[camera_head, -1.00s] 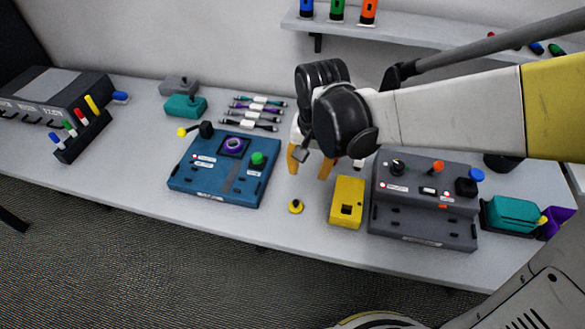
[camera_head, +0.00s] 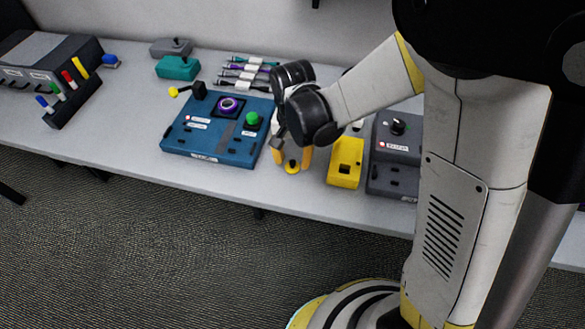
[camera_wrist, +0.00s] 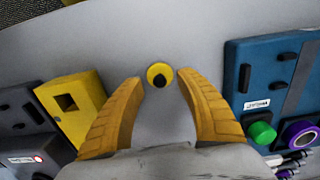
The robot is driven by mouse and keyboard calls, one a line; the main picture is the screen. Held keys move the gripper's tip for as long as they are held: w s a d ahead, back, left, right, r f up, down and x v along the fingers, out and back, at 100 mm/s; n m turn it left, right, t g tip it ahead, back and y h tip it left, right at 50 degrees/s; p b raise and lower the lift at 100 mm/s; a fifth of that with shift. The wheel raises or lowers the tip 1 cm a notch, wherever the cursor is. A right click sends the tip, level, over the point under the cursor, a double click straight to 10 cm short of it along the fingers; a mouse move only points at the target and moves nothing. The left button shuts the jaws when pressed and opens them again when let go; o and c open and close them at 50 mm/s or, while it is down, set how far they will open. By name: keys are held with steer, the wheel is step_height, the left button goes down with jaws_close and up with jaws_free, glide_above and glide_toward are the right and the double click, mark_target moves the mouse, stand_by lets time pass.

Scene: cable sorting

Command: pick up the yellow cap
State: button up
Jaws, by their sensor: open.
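The yellow cap (camera_head: 292,167) is a small round piece with a dark centre. It lies on the grey table between the blue panel and the yellow box. In the wrist view the cap (camera_wrist: 160,75) sits between and just beyond my two orange fingertips. My gripper (camera_wrist: 160,80) is open and empty, with a finger on either side of the cap's line. In the head view my gripper (camera_head: 291,157) points down at the cap. I cannot tell the exact height of the fingertips above the table.
The yellow box (camera_head: 345,163) stands right of the cap, with a dark grey panel (camera_head: 393,150) beyond it. The blue panel (camera_head: 217,128) with a green knob (camera_head: 252,121) is on the left. Bare table (camera_wrist: 200,40) surrounds the cap, and the front table edge is close.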

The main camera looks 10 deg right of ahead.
step_height(320, 180, down, 2)
steer(key=shift+r, duration=0.15)
jaws_close()
steer(key=shift+r, duration=0.1)
